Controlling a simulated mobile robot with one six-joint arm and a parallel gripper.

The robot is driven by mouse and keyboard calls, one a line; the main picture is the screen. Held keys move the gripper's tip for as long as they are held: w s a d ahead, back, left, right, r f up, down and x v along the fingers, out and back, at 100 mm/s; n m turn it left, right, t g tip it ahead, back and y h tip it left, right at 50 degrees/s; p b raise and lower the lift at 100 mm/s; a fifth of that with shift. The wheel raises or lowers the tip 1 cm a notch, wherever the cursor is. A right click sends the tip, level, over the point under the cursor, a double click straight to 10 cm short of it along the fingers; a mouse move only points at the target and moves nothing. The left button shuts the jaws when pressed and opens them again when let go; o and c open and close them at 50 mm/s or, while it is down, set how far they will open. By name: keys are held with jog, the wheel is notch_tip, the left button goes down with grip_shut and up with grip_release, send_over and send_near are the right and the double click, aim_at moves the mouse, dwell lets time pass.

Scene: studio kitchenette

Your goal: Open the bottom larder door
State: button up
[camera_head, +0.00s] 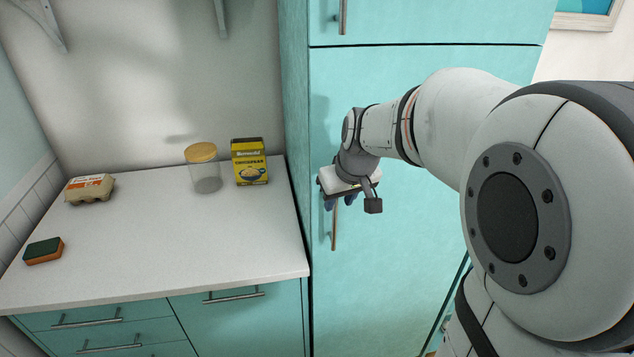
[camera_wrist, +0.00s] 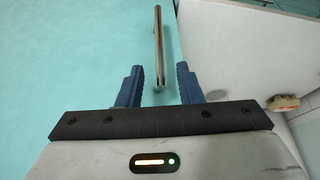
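The bottom larder door (camera_head: 400,270) is the tall turquoise panel under the horizontal seam, and it looks shut. Its vertical metal bar handle (camera_head: 334,228) is near the door's left edge, with its upper part hidden by my gripper. My gripper (camera_head: 335,200) is at the handle's upper part. In the wrist view the handle (camera_wrist: 158,45) runs up between and beyond the two blue fingers of my gripper (camera_wrist: 160,85). The fingers are apart, with a gap on each side of the handle. The turquoise door (camera_wrist: 70,60) fills the left of the wrist view.
An upper larder door (camera_head: 430,20) with its own handle (camera_head: 343,15) is above. Left of the larder, a white counter (camera_head: 130,250) holds an egg carton (camera_head: 90,188), a sponge (camera_head: 43,251), a jar (camera_head: 204,170) and a yellow box (camera_head: 249,162). Drawers (camera_head: 110,330) are below.

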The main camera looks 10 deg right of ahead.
aim_at(336, 208)
jog(key=x, duration=0.5)
jog(key=shift+w+f+p, duration=0.1)
jog(key=shift+f+p, duration=0.25)
jog(key=shift+f, duration=0.05)
jog(key=shift+c, duration=0.4)
grip_shut()
